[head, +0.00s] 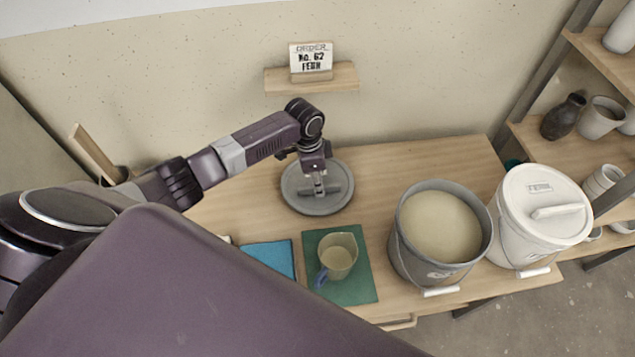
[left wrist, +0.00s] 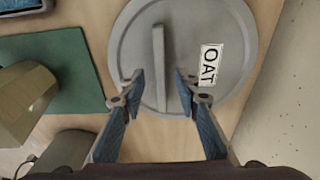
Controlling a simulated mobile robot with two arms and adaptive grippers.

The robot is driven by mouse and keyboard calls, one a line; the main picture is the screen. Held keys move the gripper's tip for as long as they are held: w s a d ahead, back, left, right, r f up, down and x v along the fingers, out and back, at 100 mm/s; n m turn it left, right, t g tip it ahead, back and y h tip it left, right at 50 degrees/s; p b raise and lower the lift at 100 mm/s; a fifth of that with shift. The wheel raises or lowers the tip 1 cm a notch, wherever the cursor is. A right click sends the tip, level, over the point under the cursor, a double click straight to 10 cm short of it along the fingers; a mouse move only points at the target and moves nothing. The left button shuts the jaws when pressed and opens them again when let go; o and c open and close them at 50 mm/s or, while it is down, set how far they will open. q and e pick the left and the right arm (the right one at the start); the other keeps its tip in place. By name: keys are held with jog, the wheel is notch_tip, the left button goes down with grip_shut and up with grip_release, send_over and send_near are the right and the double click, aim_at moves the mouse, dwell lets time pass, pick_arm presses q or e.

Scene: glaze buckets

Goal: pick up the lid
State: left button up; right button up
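The grey round lid (head: 300,203) lies flat on the wooden table. In the left wrist view the lid (left wrist: 200,25) has a raised bar handle (left wrist: 158,60) and a white label (left wrist: 209,65) reading OAT. My left gripper (head: 318,187) is above the lid. In the left wrist view my left gripper (left wrist: 157,82) is open, its blue-padded fingertips on either side of the handle, with gaps to both sides of it. Whether the fingertips are down at handle height is hard to tell. My right gripper is not in view.
An open grey bucket (head: 398,250) of pale glaze and a white lidded bucket (head: 515,235) stand at the right. A jug (head: 338,258) stands on a green mat (head: 352,292), beside a blue cloth (head: 268,260). An order sign (head: 311,58) sits on a wall shelf (head: 345,78).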

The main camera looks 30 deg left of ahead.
pick_arm(q)
jog(key=shift+f, duration=0.65)
jog(key=shift+f, duration=0.2)
jog(key=shift+c, duration=0.2)
jog(key=shift+w, duration=0.1)
grip_shut()
